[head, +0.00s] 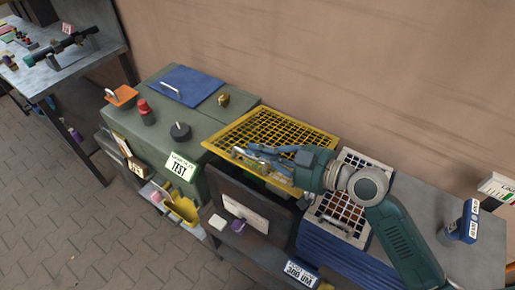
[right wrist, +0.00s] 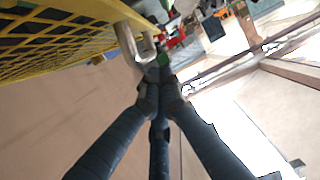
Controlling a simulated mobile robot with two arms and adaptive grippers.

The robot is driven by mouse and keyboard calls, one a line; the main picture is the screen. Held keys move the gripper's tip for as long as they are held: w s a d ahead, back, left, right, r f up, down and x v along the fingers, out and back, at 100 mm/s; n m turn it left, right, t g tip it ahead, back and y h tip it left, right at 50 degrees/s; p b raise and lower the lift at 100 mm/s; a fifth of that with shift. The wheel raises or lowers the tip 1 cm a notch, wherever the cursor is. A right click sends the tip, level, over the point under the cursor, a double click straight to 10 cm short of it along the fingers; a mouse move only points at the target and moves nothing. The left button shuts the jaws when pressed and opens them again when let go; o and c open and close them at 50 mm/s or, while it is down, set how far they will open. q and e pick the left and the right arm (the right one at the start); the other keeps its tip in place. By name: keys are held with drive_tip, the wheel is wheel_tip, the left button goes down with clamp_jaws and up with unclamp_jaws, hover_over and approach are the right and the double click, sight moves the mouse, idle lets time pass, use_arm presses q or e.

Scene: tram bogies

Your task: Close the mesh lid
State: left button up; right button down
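The yellow mesh lid (head: 272,128) lies over the dark middle box (head: 246,190); whether it is raised or flush is hard to tell. Its mesh and yellow edge fill the upper left of the right wrist view (right wrist: 50,45). A pale metal handle (right wrist: 131,48) sits at the lid's edge there. My right gripper (head: 246,155) reaches over the lid from the right. In the right wrist view its fingers (right wrist: 160,88) come together at the tips, close beside the handle. I cannot make out a grip on the handle. My left gripper is not in view.
A green cabinet (head: 140,125) with a blue lid (head: 183,85), knobs and a TEST label stands left. To the right are a pale mesh cover (head: 340,213) and a grey top (head: 440,210) with a blue device (head: 466,222). A wall runs behind. Paved floor is free at the lower left.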

use_arm(q)
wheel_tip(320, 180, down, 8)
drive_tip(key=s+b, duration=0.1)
drive_tip(key=b, duration=0.6)
drive_tip(key=shift+b, duration=0.4)
use_arm(e)
wheel_tip(320, 180, down, 9)
drive_tip(key=s+a+n, duration=0.2)
drive_tip(key=shift+s+t+h, duration=0.3)
drive_tip(key=shift+t, duration=0.1)
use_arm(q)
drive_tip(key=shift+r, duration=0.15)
use_arm(e)
drive_tip(key=shift+r, duration=0.1)
